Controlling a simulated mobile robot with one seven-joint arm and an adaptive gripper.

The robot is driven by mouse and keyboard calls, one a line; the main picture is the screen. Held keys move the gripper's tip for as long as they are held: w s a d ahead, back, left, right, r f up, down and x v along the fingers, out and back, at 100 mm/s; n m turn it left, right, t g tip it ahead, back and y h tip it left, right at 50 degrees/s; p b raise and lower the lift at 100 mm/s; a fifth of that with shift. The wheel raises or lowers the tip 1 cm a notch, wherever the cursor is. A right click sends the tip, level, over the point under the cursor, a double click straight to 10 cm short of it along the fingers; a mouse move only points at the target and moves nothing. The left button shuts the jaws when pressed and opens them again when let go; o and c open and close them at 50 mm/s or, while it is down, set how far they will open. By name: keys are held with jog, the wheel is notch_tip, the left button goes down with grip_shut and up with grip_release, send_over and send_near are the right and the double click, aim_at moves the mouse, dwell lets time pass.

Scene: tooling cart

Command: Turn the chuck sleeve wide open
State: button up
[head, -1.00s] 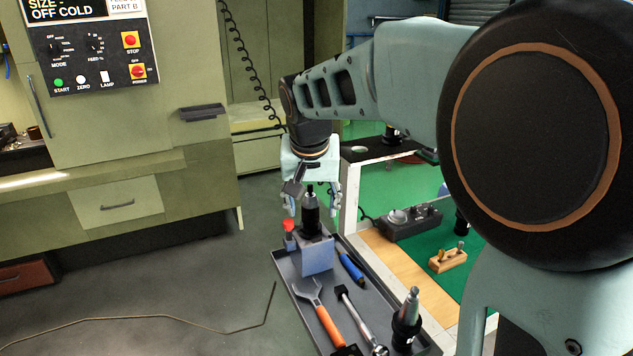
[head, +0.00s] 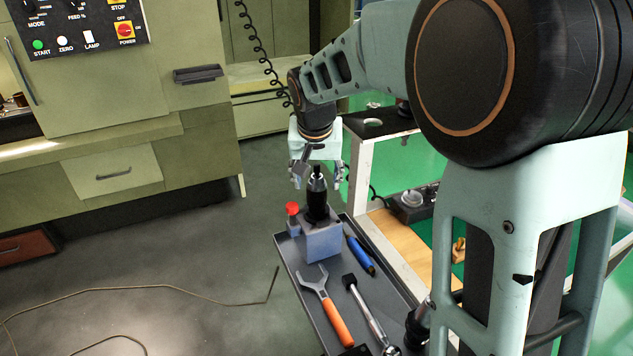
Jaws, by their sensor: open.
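The chuck (head: 317,196) stands upright in a grey block (head: 324,245) on the cart's tray. It has a dark body and a metallic, tapered upper part that reaches up toward my gripper. My gripper (head: 318,178) points down over the chuck, with its fingers open to either side of the chuck's upper part. I cannot tell whether a finger touches it. The sleeve's exact setting is too small to read.
The dark tray (head: 303,290) also holds a red-topped piece (head: 292,210), a blue-handled tool (head: 360,253), an orange-handled wrench (head: 337,322) and a ratchet (head: 366,312). A white-framed bench (head: 362,165) stands close on the right. A green machine (head: 110,170) is at left, with open floor between.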

jog(key=shift+x, duration=2)
jog(key=shift+c, duration=0.7)
jog(key=c, duration=1)
